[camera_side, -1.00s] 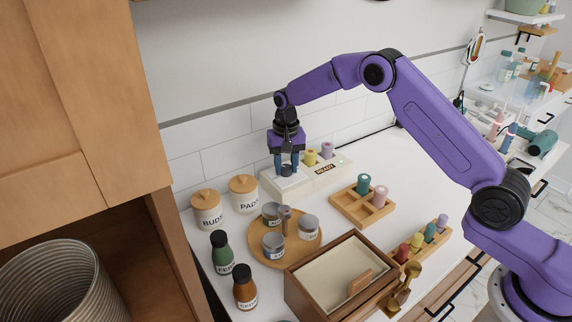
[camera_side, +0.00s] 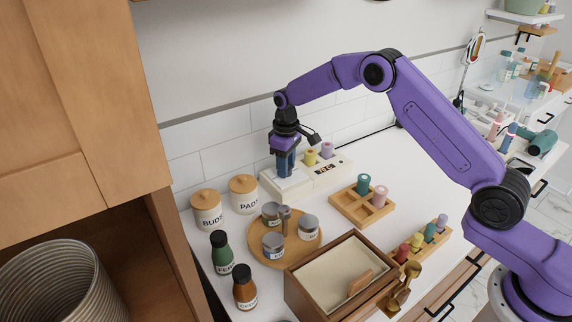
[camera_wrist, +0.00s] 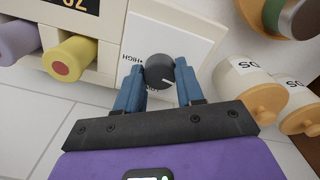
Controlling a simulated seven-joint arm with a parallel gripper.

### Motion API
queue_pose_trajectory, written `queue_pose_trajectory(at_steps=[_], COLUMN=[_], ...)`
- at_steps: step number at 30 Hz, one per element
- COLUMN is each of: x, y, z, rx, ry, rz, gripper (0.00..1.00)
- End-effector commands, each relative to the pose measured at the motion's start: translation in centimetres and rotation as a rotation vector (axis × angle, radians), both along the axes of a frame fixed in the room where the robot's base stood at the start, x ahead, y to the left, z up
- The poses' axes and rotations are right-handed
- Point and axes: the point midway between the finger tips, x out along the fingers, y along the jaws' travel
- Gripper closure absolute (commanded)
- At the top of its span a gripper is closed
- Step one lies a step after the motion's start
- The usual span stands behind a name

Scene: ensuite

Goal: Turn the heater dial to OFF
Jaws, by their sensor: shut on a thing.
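The heater (camera_side: 318,181) is a cream box with a flat white panel on the counter by the tiled wall. Its dial (camera_wrist: 158,66) is a round dark grey knob with a white pointer line, seen in the wrist view. HIGH is printed beside it; another label is mostly hidden by the fingers. The pointer line is toward the lower right in that view. My gripper (camera_wrist: 160,79) has its blue fingers on both sides of the dial, shut on it. In the side view my gripper (camera_side: 285,174) points down over the panel and hides the dial.
Yellow and lilac pots (camera_side: 311,158) sit in the heater beside a small lit display (camera_side: 325,169). White jars with wooden lids (camera_side: 243,192) stand left of it. A round wooden tray (camera_side: 262,250) with tins is in front, and a wooden rack (camera_side: 349,205) is at right.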

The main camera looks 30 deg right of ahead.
Motion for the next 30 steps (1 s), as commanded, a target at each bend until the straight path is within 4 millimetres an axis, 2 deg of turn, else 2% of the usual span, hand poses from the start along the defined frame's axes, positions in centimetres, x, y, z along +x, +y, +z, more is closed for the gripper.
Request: queue_pose_trajectory(at_steps=[10,27,28,30], x=[-0.03,-0.03,-0.03,-0.03], y=[-0.02,-0.04,-0.04,-0.04], z=[0.09,0.09,0.1,0.09], rx=[0.0,-0.001,-0.001,-0.001], ry=[0.002,0.002,0.002,0.002], rz=[0.153,0.185,0.185,0.185], gripper=[0.93,0.93,0.59,0.37])
